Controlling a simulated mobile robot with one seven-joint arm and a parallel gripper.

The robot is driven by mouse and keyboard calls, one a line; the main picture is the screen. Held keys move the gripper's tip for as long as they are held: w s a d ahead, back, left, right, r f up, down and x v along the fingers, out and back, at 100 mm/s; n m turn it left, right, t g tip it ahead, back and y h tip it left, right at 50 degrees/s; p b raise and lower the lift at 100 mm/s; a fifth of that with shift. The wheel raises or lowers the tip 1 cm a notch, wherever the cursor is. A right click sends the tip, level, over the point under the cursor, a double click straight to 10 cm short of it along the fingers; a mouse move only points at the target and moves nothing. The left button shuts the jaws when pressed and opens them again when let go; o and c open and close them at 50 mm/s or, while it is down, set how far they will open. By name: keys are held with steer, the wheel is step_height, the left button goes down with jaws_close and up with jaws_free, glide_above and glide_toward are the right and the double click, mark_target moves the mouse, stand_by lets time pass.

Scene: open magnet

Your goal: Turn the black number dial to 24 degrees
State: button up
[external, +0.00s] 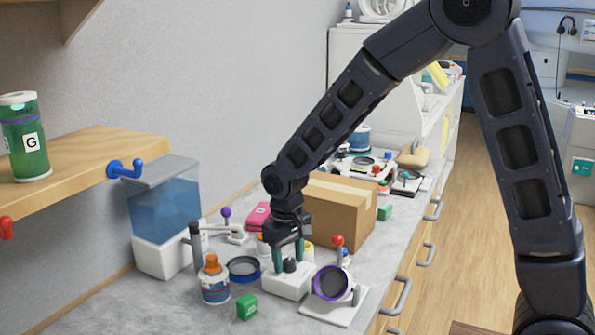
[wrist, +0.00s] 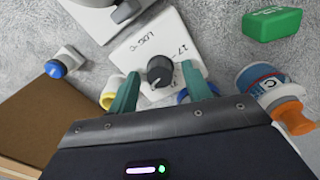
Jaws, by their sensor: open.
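The black dial (external: 289,266) is a small round knob on top of a white box (external: 287,284) on the grey counter. In the wrist view the dial (wrist: 160,70) sits near the middle of the white box (wrist: 170,35), which has handwritten black marks, upside down. The dial's present reading cannot be made out. My gripper (external: 291,257) points down over the box, with its teal fingers open on either side of the dial. In the wrist view my gripper (wrist: 160,76) shows a gap between each finger and the dial; nothing is held.
A bottle with an orange cap (external: 213,282) and a green block (external: 247,306) stand left and front. A purple-rimmed round device (external: 331,283) stands close on the right. A cardboard box (external: 340,215) is behind. A blue dish (external: 243,267) lies left of the white box.

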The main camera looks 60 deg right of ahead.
mark_target(289, 262)
step_height(289, 262, up, 11)
steer(key=shift+a, duration=0.15)
stand_by(0.4)
steer(key=shift+f, duration=0.1)
steer(key=s+a+r+n+t, duration=0.1)
steer(key=s+a+r, duration=0.2)
steer(key=s+r, duration=0.4)
steer(key=s+a+r+n+t, duration=0.1)
steer(key=s+a+r+t, duration=0.1)
steer(key=s+r, duration=0.5)
steer(key=s+a+n+t, duration=0.1)
steer(key=s+a+n, duration=0.1)
steer(key=s, duration=1.6)
steer(key=shift+a+f+t, duration=0.4)
steer(key=shift+a+f, duration=0.05)
steer(key=shift+a, duration=0.15)
